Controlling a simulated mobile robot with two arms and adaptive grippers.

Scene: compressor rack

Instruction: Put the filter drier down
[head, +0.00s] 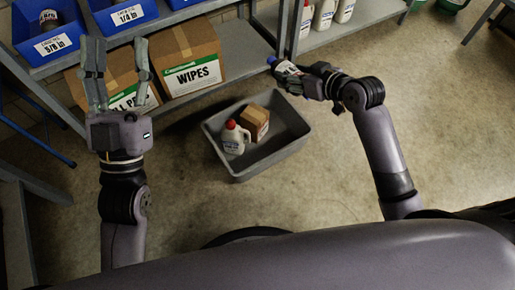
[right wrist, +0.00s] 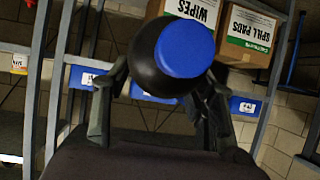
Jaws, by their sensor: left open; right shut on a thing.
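The filter drier, a dark cylinder with a blue end cap (right wrist: 184,48), is between the fingers of my right gripper (right wrist: 160,95). In the head view, the filter drier (head: 286,68) shows a pale label and a blue end pointing left. My right gripper (head: 308,80) is shut on it, right of and beyond the grey tote, in front of the shelf. The fingers hide part of the drier. My left gripper (head: 117,50) is open and empty, in front of the boxes at the left.
A grey tote (head: 213,150) on the floor holds a white jug (head: 233,140) with a red cap and a small brown box (head: 255,122). The WIPES box (head: 192,60) and blue bins (head: 50,42) are on the rack. Floor right of the tote is clear.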

